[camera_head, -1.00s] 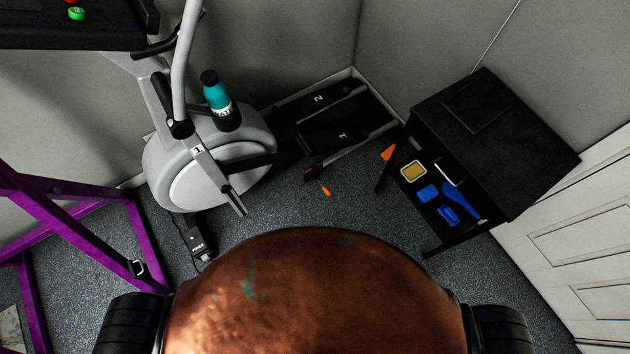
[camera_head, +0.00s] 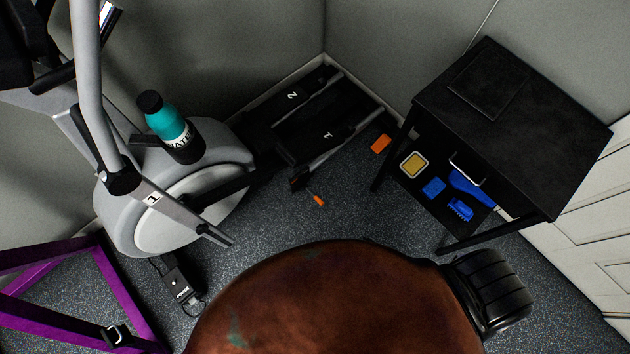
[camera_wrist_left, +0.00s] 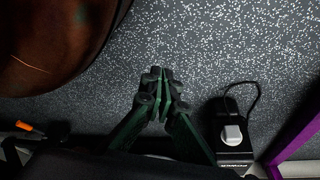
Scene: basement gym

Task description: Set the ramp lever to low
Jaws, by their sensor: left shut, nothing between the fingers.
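A small lever with an orange tip (camera_head: 318,200) sticks out low beside the rear of the grey elliptical trainer (camera_head: 120,205), near the pedals marked 1 and 2. I take it to be the ramp lever; its setting marks are too small to read. An orange tip on a thin shaft (camera_wrist_left: 28,127) shows at the left of the left wrist view and looks like the same lever. My left gripper (camera_wrist_left: 160,75) has dark green fingers that are together and empty above the speckled floor, apart from the lever. No gripper shows in the head view; my right gripper is not seen.
A black power box (camera_head: 180,287) with a cable lies on the floor; it also shows in the left wrist view (camera_wrist_left: 235,148). A purple frame (camera_head: 125,290) stands at left. A black side table (camera_head: 560,140) stands at right.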

